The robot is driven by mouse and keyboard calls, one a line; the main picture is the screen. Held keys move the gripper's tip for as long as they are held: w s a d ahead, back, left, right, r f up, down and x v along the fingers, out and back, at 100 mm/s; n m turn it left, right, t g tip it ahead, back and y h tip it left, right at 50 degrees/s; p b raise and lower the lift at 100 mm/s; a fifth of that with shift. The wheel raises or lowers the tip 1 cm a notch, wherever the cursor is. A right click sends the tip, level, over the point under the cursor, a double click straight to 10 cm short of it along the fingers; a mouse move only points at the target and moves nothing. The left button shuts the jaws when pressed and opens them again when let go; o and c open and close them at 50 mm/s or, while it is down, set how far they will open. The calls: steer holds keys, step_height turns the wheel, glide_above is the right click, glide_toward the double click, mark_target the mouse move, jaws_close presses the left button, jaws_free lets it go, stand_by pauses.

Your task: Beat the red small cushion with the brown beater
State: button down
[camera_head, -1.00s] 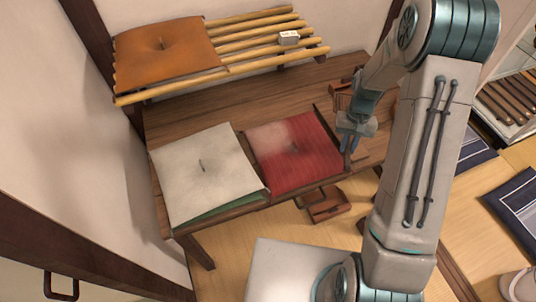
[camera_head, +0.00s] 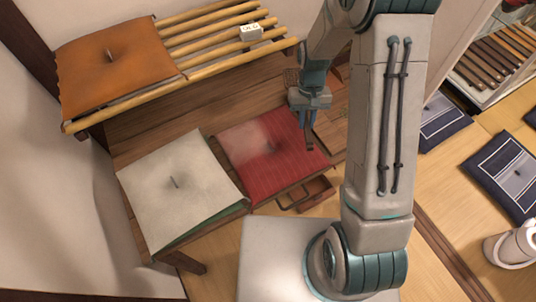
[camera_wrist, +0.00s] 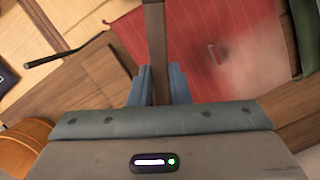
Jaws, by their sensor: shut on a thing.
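The red small cushion (camera_head: 262,158) lies on the wooden bench, right of a white cushion. In the wrist view the red cushion (camera_wrist: 262,55) fills the upper right. My gripper (camera_head: 308,112) is above the cushion's back right part in the head view. It is shut on the brown beater (camera_wrist: 155,45), whose straight brown shaft runs up between the fingers and out of the wrist view. The beater's far end is out of the wrist view, and I cannot tell whether it touches the cushion.
A white cushion (camera_head: 172,190) lies left of the red one. An orange cushion (camera_head: 110,65) rests on a bamboo rack (camera_head: 205,40) behind, beside a small white label block (camera_head: 250,32). A drawer (camera_head: 308,194) stands open below the bench front. Dark blue floor cushions (camera_head: 505,175) lie at the right.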

steer(key=s+a+r+n, duration=0.2)
steer(key=s+a, duration=0.3)
steer(key=s, duration=0.2)
steer(key=s+a+r+n+h, duration=0.1)
steer(key=s+a+r+n, duration=0.1)
steer(key=s+a, duration=0.4)
steer(key=shift+s, duration=1.25)
steer(key=f+b, duration=0.1)
steer(key=f, duration=0.1)
steer(key=f+g+b, duration=0.1)
steer(key=f+b, duration=0.1)
steer(key=f, duration=0.1)
steer(key=w+f+g+h+b, duration=0.1)
steer(key=f, duration=0.2)
steer(key=shift+w+a+f, duration=0.1)
steer(key=shift+a, duration=0.25)
step_height(320, 180, up, 8)
steer(key=s+t+y+p, duration=0.1)
steer(key=t+p, duration=0.1)
steer(key=p, duration=0.2)
steer(key=shift+s+d, duration=0.15)
steer(key=shift+d, duration=0.15)
